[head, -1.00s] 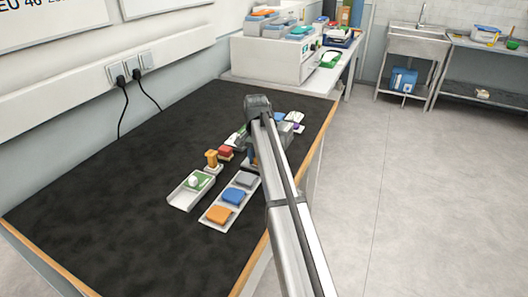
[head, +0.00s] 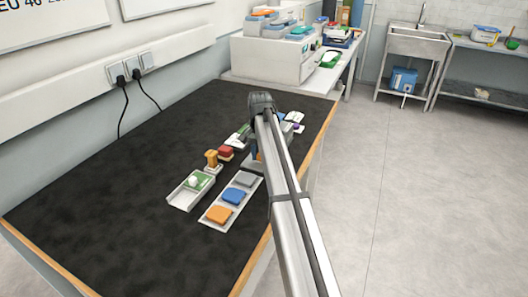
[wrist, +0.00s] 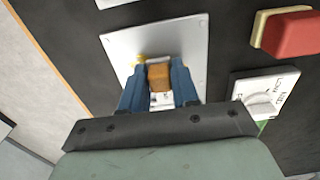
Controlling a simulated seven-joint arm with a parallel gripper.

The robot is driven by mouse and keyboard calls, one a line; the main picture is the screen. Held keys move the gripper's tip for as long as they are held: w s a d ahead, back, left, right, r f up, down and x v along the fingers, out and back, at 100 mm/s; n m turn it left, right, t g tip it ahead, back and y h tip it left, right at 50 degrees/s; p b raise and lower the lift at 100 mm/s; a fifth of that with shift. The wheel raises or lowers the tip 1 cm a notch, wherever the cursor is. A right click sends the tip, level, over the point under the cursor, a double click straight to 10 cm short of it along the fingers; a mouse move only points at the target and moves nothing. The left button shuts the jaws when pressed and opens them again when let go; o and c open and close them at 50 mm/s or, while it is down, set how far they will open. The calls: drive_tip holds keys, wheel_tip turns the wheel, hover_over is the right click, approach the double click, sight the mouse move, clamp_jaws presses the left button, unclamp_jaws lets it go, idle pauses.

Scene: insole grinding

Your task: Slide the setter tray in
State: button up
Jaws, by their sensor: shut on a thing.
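In the wrist view, my gripper (wrist: 158,78) has its blue fingers shut on a small orange-brown block (wrist: 159,77). The block is over a pale flat plate (wrist: 190,40) with small dots near its corners. Whether the block is fixed to the plate, and whether this plate is the setter tray, I cannot tell. A small yellow part shows beside the left finger. In the head view my arm covers most of the gripper and the spot it works at.
A red block (wrist: 292,34) on a cream base and a white dial unit (wrist: 264,95) lie right of the plate. The dark bench's left part is clear.

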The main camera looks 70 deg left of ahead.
drive_tip(key=shift+w+a, duration=2.2)
drive_tip(key=o, duration=0.6)
drive_tip(key=shift+r, duration=0.2)
drive_tip(key=shift+r, duration=3.3)
drive_tip(key=shift+w, duration=0.1)
